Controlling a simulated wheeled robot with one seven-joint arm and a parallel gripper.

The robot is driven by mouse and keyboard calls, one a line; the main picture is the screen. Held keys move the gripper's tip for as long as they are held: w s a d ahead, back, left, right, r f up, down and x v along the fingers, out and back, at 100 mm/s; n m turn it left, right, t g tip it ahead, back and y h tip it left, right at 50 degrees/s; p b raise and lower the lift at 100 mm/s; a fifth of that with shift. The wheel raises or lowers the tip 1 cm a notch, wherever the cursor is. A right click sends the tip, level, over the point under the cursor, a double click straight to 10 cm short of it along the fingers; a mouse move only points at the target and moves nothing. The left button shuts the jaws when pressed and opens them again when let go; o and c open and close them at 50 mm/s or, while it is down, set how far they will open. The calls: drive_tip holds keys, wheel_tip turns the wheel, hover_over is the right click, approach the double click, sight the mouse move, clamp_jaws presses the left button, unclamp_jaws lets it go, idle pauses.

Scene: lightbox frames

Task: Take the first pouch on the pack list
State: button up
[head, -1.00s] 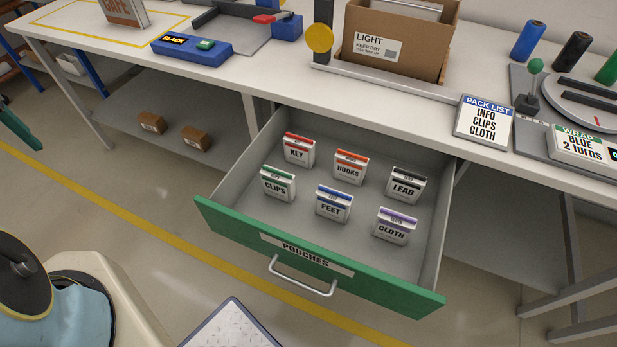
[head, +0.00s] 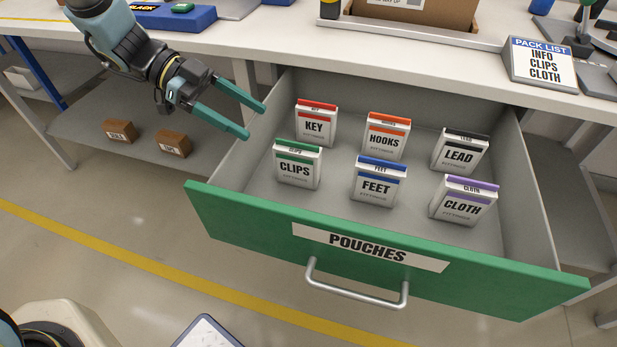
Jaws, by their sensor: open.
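The pack list card (head: 541,64) on the bench reads INFO, CLIPS, CLOTH from top to bottom. The open drawer (head: 240,222) labelled POUCHES holds several upright pouches. At the back are KEY (head: 316,127), HOOKS (head: 385,141) and LEAD (head: 458,157). In front are CLIPS (head: 296,169), FEET (head: 376,187) and CLOTH (head: 462,207). No pouch in view reads INFO. My gripper (head: 256,122) is open and empty, at the drawer's left side, left of the KEY and CLIPS pouches. It appears to touch none of them.
The cardboard box (head: 440,12) stands on the bench (head: 400,55) behind the drawer. Brown blocks (head: 173,143) lie on the lower shelf at left. The drawer's side walls and green front with its handle (head: 357,293) stand around the pouches. Bare drawer floor shows between them.

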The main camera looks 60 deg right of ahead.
sight(293, 147)
drive_tip(key=x, duration=0.5)
drive_tip(key=shift+s+a, duration=0.15)
drive_tip(key=shift+s, duration=0.25)
drive_tip(key=x, duration=0.5)
drive_tip(key=shift+s+f, duration=0.2)
drive_tip(key=shift+s, duration=0.05)
clamp_jaws()
